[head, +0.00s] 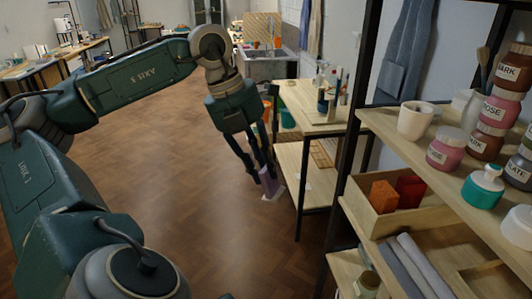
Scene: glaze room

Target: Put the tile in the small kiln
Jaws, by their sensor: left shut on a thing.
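My left gripper (262,160) reaches out over the floor, beside a low wooden shelf table, with its fingers pointing down. It is shut on a small mauve piece (270,183) that looks like the tile. The fingers partly cover the piece. A pale patch shows just under it, and I cannot tell what that is. I do not make out a small kiln in this view. My right gripper is not in view.
The shelf table (312,128) with brushes and jars stands close right of the gripper. Nearer, a tall rack (410,122) holds glaze jars, a white cup (415,120) and a wooden box (375,215). A sink (265,63) is behind. The wooden floor (165,165) is open at left.

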